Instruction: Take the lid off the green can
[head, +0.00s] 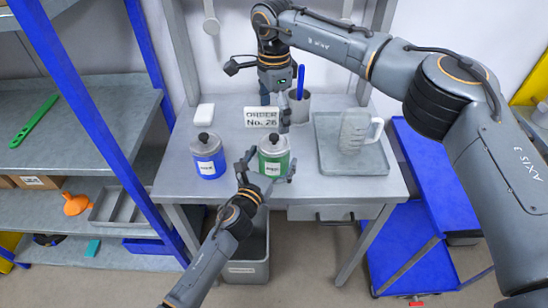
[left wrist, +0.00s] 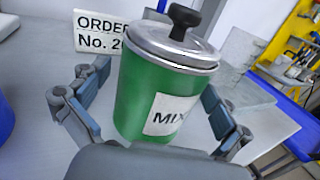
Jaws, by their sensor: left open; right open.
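The green can (head: 274,163) stands upright near the front middle of the workbench, with a white label. Its silvery lid (head: 265,146) with a black knob sits on top; in the left wrist view the lid (left wrist: 160,48) is flat on the can (left wrist: 140,95). My left gripper (head: 270,167) is open, with one finger on each side of the can's body; I cannot tell whether they touch it. My right gripper (head: 275,110) is open and empty, pointing down behind the can, near the order sign. Its fingertips are partly hard to make out.
A blue can (head: 209,165) with a similar lid stands to the left. An order sign (head: 261,117) stands behind. A grey tray (head: 326,168) holding a clear jug (head: 355,130) is on the right. A grey cup (head: 299,106) holds a blue stick.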

